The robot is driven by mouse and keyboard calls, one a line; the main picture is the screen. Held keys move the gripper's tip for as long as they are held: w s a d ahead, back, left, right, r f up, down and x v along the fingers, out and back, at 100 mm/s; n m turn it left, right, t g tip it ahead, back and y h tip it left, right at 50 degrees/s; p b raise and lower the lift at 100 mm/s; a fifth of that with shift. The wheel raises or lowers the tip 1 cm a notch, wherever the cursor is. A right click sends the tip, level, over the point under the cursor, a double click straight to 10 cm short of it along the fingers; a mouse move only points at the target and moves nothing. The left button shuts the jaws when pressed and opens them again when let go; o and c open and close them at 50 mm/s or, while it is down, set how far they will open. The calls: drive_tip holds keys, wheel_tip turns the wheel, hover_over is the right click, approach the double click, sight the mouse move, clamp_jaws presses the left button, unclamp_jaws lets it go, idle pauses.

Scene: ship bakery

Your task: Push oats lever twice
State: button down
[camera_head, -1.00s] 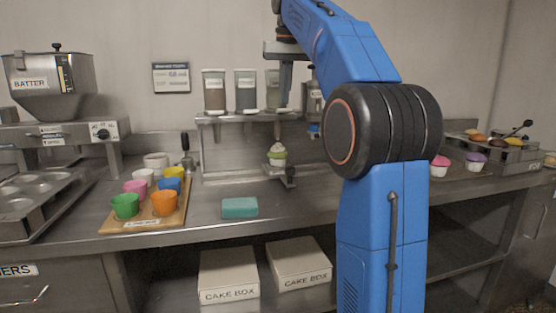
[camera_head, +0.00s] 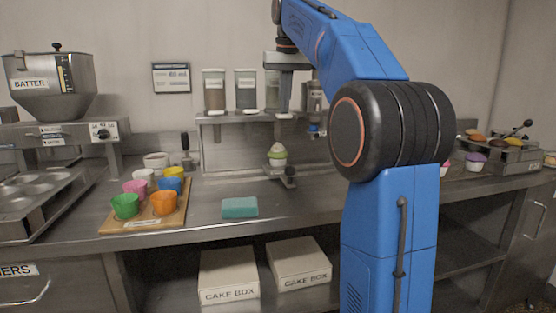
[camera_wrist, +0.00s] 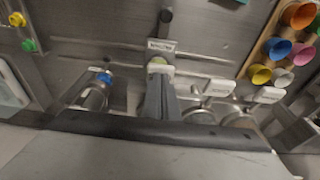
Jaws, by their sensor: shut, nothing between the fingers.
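Three clear dispensers stand in a row on a shelf: a left one (camera_head: 214,88), a middle one (camera_head: 245,88) and a right one (camera_head: 271,88). Each has a white lever at its base. Their labels are too small to read, so I cannot tell which holds oats. My gripper (camera_head: 285,111) is shut and empty, pointing down in front of the right dispenser, near its lever.
A frosted cupcake in a green cup (camera_head: 277,155) stands below the shelf. A steel dispenser with a blue tip (camera_head: 315,103) is close on the right. A board (camera_head: 145,224) with colourful cups and a teal sponge (camera_head: 239,207) lie on the counter.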

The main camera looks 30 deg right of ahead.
drive_tip(key=shift+f, duration=0.5)
drive_tip(key=shift+r, duration=0.1)
drive_tip(key=shift+w+v, duration=0.15)
drive_tip(key=shift+v, duration=0.7)
drive_tip(key=shift+w+v, duration=0.2)
drive_tip(key=shift+v, duration=0.6)
drive_tip(key=shift+d+r, duration=0.1)
